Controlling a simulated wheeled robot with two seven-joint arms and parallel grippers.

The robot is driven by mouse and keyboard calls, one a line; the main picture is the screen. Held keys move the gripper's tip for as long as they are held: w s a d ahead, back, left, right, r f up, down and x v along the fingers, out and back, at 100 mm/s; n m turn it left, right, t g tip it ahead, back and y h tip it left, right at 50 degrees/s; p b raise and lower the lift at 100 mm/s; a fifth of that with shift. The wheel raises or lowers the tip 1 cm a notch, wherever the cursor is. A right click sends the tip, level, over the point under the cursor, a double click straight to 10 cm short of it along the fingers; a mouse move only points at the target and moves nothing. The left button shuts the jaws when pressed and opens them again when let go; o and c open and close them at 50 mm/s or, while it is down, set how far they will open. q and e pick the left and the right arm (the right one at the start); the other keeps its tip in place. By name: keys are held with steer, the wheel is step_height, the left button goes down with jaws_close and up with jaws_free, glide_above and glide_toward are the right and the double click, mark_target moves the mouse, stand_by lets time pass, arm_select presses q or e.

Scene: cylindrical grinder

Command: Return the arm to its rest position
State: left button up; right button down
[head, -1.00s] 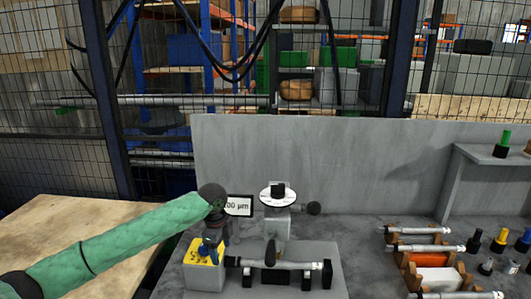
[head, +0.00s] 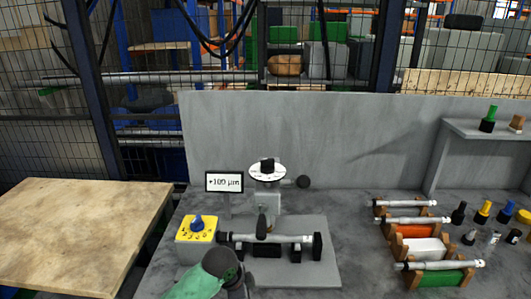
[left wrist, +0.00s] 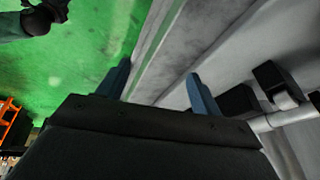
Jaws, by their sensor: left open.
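My left arm, in a green sleeve with a dark joint, shows only at the bottom of the head view. In the left wrist view my left gripper (left wrist: 160,90) has its two blue-grey fingers wide apart with nothing between them. It is beside the grey bench edge (left wrist: 190,45), with green floor below. The yellow control box (head: 186,233) with its blue knob (head: 197,222) stands clear of the arm in the head view. The display (head: 224,182) reads +100 µm. My right gripper is in neither view.
A metal shaft (head: 280,239) lies in the grinder fixture behind and right of my arm. A dial (head: 267,170) stands behind it. Racks with shafts (head: 412,220) and several bottles are at the right. A wooden table (head: 75,230) is at the left.

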arm_select(q)
steer(key=s+a+f+n+t+y, duration=0.1)
steer(key=s+a+f+n, duration=0.1)
steer(key=s+a+n, duration=0.5)
steer(key=s+a+f+n+y, duration=0.15)
steer(key=s+a, duration=0.25)
steer(key=s, duration=0.6)
steer(key=s+a+f+n+t+y, duration=0.1)
steer(key=s+a+f+n, duration=0.1)
steer(key=s+a+n, duration=0.5)
steer(key=d+f+m+g, duration=0.1)
steer(key=d+f, duration=0.1)
steer(key=f, duration=1.1)
steer(key=d+f+m, duration=0.1)
steer(key=d+f, duration=0.1)
steer(key=f, duration=1)
steer(key=s+f, duration=0.4)
steer(key=f, duration=0.6)
steer(key=s+f+g, duration=0.1)
steer(key=s+f, duration=0.2)
steer(key=f, duration=0.8)
steer(key=shift+s+d+f+h, duration=0.15)
steer(key=shift+s+f+h, duration=0.05)
steer(key=shift+s+h, duration=0.15)
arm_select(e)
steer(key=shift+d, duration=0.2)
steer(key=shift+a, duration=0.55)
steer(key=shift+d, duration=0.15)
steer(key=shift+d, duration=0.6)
